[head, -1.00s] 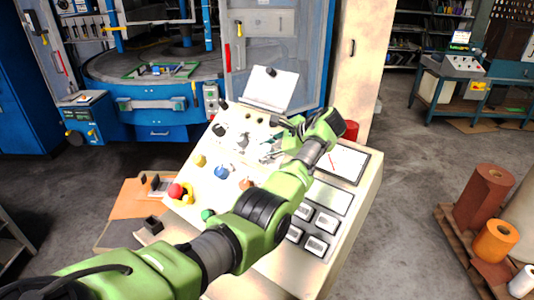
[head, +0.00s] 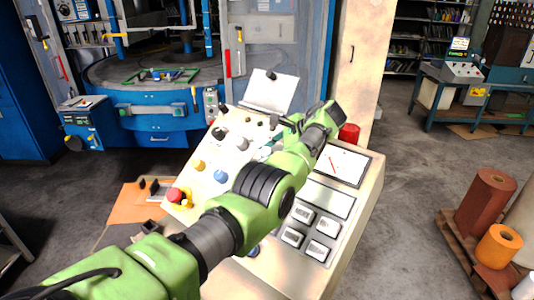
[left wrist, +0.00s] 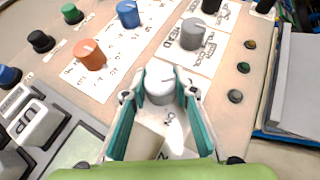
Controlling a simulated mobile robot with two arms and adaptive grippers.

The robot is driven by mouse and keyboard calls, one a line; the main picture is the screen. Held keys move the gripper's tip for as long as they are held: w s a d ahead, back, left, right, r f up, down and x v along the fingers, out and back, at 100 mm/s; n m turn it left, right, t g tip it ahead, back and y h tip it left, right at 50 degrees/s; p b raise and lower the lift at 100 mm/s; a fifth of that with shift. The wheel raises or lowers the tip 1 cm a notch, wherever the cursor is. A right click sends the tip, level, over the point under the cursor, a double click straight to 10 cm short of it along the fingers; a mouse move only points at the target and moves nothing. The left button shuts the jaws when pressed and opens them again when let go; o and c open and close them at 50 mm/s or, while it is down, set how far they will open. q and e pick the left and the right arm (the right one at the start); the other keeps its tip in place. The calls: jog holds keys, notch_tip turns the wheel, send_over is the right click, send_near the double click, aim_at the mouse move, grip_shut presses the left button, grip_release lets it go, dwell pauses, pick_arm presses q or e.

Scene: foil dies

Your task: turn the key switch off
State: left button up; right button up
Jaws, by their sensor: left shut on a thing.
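The key switch (left wrist: 159,86) appears to be the round grey-white knob in the middle of the left wrist view. It sits on the sloped face of the cream control console (head: 335,265). A dark line marks its top, and the lettering beside it is partly hidden and unreadable. My left gripper (left wrist: 161,80) has its teal-lined fingers on either side of this knob, shut on it. In the head view my left wrist and fingers (head: 272,138) are over the upper part of the console, and the knob is hidden there. My right gripper is in neither view.
Another grey knob (left wrist: 193,34), an orange knob (left wrist: 89,54) and a blue knob (left wrist: 128,13) are close by. A red mushroom button (head: 174,195) is at the console's left edge. White square buttons (head: 303,215) and a gauge (head: 342,165) lie right of my arm.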

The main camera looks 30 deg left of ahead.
pick_arm(q)
jog(key=shift+f, duration=0.1)
jog(key=o, duration=1.1)
jog(key=shift+a, duration=0.1)
jog(key=v, duration=1.2)
jog(key=shift+f, duration=0.15)
